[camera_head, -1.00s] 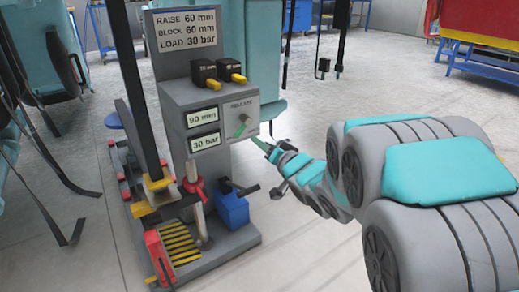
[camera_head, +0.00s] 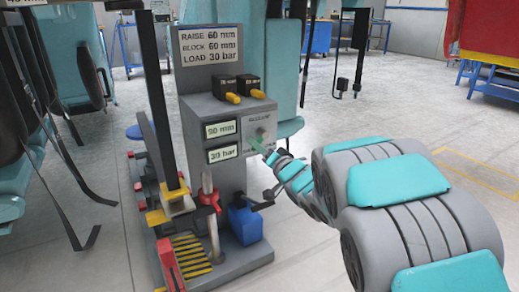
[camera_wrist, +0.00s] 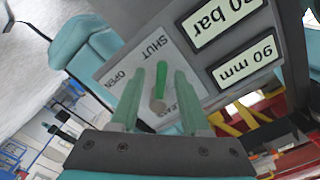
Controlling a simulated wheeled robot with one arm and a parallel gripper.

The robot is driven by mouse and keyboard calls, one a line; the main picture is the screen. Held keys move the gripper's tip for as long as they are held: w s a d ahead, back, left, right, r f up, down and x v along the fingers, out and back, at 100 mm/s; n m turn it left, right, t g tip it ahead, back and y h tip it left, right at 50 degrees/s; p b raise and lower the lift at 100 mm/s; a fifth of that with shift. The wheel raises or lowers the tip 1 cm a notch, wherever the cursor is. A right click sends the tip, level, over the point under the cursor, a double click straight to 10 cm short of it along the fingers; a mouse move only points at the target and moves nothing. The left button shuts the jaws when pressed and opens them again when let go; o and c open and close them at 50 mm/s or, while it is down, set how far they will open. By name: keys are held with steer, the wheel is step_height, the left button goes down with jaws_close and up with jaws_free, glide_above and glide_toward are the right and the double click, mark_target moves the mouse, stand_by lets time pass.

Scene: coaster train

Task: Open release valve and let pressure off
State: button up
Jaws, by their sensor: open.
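The release valve is a green lever (camera_wrist: 160,84) on a pale plate (camera_wrist: 120,74) marked SHUT and OPEN in the wrist view. Its free end points towards the SHUT mark. In the head view the lever (camera_head: 256,143) sits on the front of the grey machine column (camera_head: 205,108). My gripper (camera_wrist: 163,100) is open, with one green finger on each side of the lever. I cannot tell whether either finger touches it. My gripper (camera_head: 269,154) also shows small at the panel in the head view. Displays read 90 mm (camera_head: 220,129) and 30 bar (camera_head: 223,153).
A sign (camera_head: 209,46) above reads raise 60 mm, block 60 mm, load 30 bar. A blue box (camera_head: 245,224) and a red-collared post (camera_head: 210,200) stand below. Floor to the right is open.

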steer(key=shift+c, duration=0.2)
jaws_close()
stand_by(0.5)
